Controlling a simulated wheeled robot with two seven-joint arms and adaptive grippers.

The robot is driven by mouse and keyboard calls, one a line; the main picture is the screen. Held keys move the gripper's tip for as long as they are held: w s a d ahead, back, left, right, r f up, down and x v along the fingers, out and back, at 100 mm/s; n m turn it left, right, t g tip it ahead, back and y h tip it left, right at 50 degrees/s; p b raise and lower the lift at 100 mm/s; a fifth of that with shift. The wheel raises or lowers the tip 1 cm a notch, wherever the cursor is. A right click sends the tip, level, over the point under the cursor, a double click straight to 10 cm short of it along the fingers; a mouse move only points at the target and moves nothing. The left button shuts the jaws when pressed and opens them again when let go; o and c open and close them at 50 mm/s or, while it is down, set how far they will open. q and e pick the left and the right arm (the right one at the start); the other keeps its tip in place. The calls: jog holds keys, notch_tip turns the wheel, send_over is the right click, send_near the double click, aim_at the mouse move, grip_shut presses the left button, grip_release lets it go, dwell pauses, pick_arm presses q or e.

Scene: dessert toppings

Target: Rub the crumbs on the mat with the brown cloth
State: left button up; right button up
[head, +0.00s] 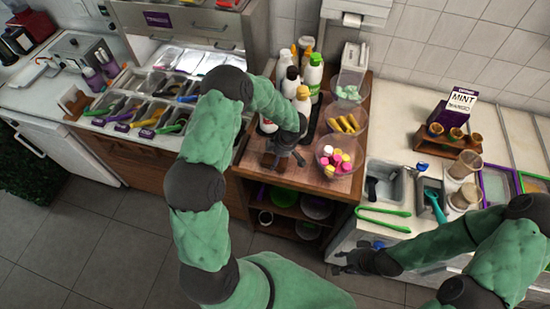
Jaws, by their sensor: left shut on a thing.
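My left gripper (283,160) points down at the front left of the wooden cart top (343,184). It is shut on a small brown thing that looks like the brown cloth (268,161), mostly hidden by the fingers and low over the cart top. A dark strip that may be the mat (318,122) shows behind the gripper, among the bottles. I cannot make out any crumbs. My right gripper (341,262) is low in front of the right counter, its fingers apart and empty.
Sauce bottles (314,75) stand behind the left gripper. Bowls of yellow pieces (345,122) and pink and yellow sweets (335,158) stand close on its right. Green tongs (384,217) lie on the right counter. Topping bins (130,108) fill the left counter.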

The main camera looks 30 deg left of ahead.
pick_arm(q)
jog(key=shift+w+a+p, duration=0.25)
jog(key=shift+w+p, duration=0.55)
jog(key=shift+w, duration=0.15)
jog(key=shift+w+a+f+p, duration=0.15)
jog(key=shift+w+p, duration=0.2)
jog(key=shift+w, duration=0.2)
jog(key=shift+w+a+r+p, duration=0.1)
jog(key=shift+w+p, duration=0.2)
jog(key=shift+w, duration=0.25)
jog(key=shift+w, duration=0.35)
jog(key=shift+w+a+f+p, duration=0.1)
jog(key=shift+w+a+p, duration=0.15)
jog(key=shift+w+p, duration=0.35)
jog(key=shift+w+a, duration=0.1)
jog(key=shift+w, duration=0.4)
